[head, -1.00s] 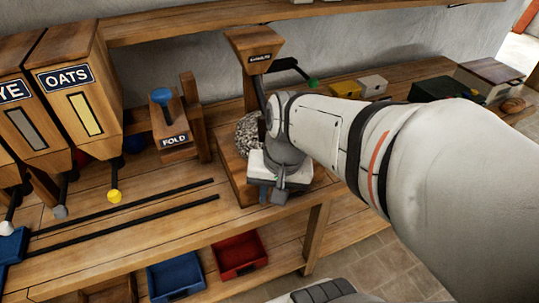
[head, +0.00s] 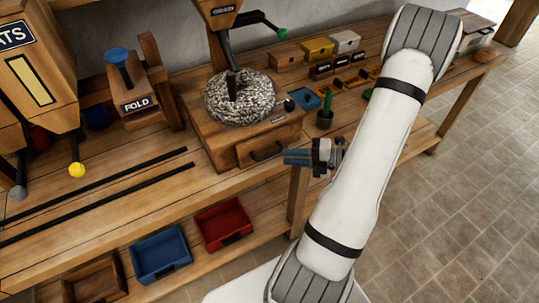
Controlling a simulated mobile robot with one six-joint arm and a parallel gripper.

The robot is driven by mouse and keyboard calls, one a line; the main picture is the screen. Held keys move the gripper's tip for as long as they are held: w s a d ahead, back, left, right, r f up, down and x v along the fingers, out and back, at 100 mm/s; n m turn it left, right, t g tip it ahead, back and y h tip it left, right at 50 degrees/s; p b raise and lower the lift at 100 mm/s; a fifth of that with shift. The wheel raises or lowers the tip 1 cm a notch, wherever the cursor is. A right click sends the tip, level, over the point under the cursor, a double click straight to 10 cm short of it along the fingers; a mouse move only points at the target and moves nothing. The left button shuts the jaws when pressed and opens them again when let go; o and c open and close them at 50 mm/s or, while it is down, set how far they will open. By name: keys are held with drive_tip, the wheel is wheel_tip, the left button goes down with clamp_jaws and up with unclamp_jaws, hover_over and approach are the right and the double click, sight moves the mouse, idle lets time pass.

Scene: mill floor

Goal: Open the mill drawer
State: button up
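The mill (head: 205,130) is a wooden box on the bench with a speckled round stone (head: 240,97) on top. Its drawer (head: 246,154) is in the front face, with a dark bar handle (head: 266,154), and looks shut. My gripper (head: 287,157) is just right of the handle, its blue fingers pointing left toward it. The fingertips look close to the handle's right end; I cannot tell whether they touch it. The fingers are seen nearly edge-on, so their opening is unclear.
A bench leg (head: 297,205) stands below my gripper. A red bin (head: 223,222), a blue bin (head: 160,257) and a wooden bin (head: 93,283) are on the lower shelf. The tiled floor at right is clear.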

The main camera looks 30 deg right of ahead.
sight(269, 154)
drive_tip(key=shift+m+t, duration=0.4)
drive_tip(key=shift+m, duration=0.3)
drive_tip(key=x, duration=0.5)
drive_tip(key=f+x, duration=0.1)
drive_tip(key=x, duration=0.1)
drive_tip(key=shift+w+d+p, duration=0.15)
drive_tip(key=shift+w+p, duration=0.15)
drive_tip(key=shift+p, duration=0.1)
drive_tip(key=shift+c, duration=0.5)
clamp_jaws()
